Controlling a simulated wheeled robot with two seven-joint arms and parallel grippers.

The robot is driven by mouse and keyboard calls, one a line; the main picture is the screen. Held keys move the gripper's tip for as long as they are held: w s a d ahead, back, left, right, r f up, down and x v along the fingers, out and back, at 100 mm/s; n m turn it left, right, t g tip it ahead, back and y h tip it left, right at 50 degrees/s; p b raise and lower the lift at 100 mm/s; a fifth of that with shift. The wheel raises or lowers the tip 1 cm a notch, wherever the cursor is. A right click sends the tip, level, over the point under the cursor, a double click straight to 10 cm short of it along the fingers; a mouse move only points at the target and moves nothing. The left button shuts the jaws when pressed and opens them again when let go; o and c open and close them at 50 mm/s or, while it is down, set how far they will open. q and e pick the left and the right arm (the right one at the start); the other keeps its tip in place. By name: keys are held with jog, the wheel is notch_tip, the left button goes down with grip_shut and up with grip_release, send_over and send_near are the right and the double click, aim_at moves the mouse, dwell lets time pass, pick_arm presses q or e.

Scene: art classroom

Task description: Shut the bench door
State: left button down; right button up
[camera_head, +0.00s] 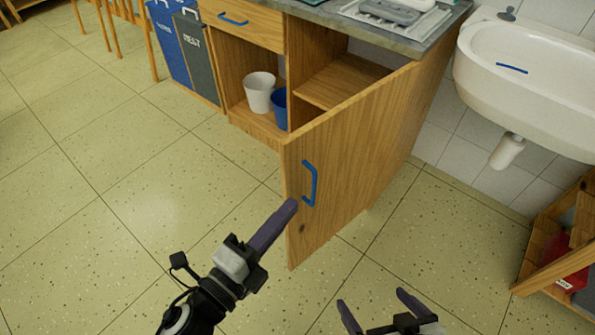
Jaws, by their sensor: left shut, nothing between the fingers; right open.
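The wooden bench door (345,150) stands swung open toward me, hinged on the right side of the wooden bench (239,60). A blue handle (310,184) is on the door face near its free edge. My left gripper (291,206) is shut and empty, with its purple fingertips in front of the door's lower free edge, just below and left of the handle. I cannot tell whether it touches the door. My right gripper (375,306) is open and empty at the bottom, below and right of the door, over the floor.
Bins (196,55) stand left of the bench. A sink (530,85) is at the right, with a wooden rack (560,240) below it. The floor at left is clear.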

aim_at(297, 168)
pick_arm(q)
jog(key=shift+w+d+p, duration=0.1)
jog(key=shift+w+d, duration=0.2)
jog(key=shift+w, duration=1.45)
jog(key=shift+w+d+p, duration=0.1)
jog(key=shift+w+d, duration=0.2)
jog(key=shift+w, duration=1.5)
jog(key=shift+w+d+p, duration=0.1)
jog(key=shift+w+d, duration=0.2)
jog(key=shift+w, duration=1.45)
jog(key=shift+a, duration=0.1)
